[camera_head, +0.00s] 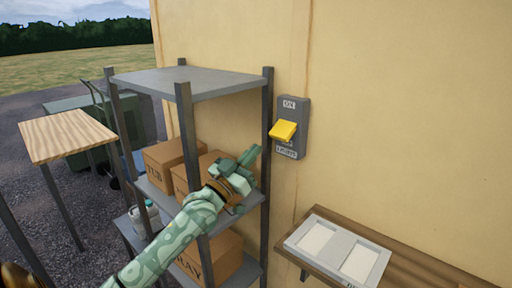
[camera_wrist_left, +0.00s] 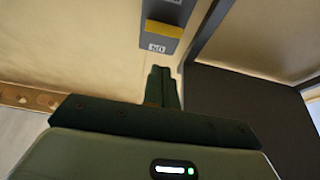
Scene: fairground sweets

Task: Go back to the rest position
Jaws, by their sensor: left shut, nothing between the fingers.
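My left gripper (camera_head: 247,157) is raised in front of the shelf unit, its arm coming in from the lower left. Its fingers are together with nothing between them; the left wrist view shows the closed fingers (camera_wrist_left: 161,86) too. A grey switch box (camera_head: 292,146) with a yellow lever (camera_head: 283,131) and an "ON" label is on the wall, just right of the gripper in the head view. Part of the switch box (camera_wrist_left: 171,11) shows beyond the fingertips in the left wrist view, apart from them. My right gripper is not in view.
The grey shelf unit (camera_head: 190,83) holds cardboard boxes (camera_head: 170,160) close behind my left arm. A wooden wall ledge (camera_head: 420,262) with a pale two-part tray (camera_head: 338,248) is at lower right. A wooden table (camera_head: 67,134) and a dark green bin (camera_head: 70,105) stand at left.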

